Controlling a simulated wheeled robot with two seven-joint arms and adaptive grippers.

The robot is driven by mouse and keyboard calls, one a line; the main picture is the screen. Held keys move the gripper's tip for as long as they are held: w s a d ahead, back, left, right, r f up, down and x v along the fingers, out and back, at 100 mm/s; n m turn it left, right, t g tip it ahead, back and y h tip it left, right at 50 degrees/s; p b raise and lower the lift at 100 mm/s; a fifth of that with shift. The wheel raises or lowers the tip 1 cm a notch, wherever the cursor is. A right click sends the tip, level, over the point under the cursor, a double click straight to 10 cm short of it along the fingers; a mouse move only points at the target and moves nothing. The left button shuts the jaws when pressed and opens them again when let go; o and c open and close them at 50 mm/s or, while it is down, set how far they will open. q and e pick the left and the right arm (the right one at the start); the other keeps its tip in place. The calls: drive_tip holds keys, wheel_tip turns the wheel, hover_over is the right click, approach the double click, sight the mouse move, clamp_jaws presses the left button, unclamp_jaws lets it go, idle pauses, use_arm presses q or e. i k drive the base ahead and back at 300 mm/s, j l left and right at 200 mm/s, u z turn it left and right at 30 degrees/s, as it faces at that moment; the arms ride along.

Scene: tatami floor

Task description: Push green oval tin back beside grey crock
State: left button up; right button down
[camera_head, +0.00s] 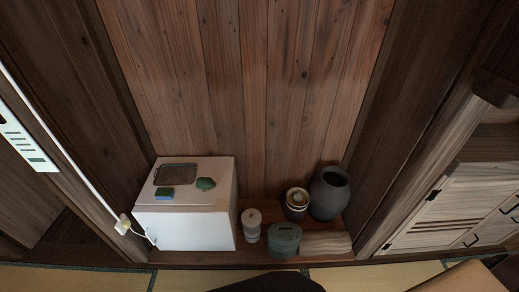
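The green oval tin (285,241) sits at the front of the wooden alcove shelf, close to its front edge. The grey crock (329,194) is a dark, round-bodied vessel with an open mouth, standing further back and to the right. The tin and the crock are apart. A dark jar with a pale top (296,204) stands behind the tin, just left of the crock. Neither of my grippers shows in the head view.
A pale lidded canister (251,226) stands left of the tin, beside a white box-like appliance (186,229). The appliance carries a tray (176,174), a blue block (164,194) and a green item (206,184). A wooden board-like surface (326,243) lies right of the tin. Drawers stand at right.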

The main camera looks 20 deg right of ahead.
sight(278, 251)
drive_tip(key=z, duration=0.95)
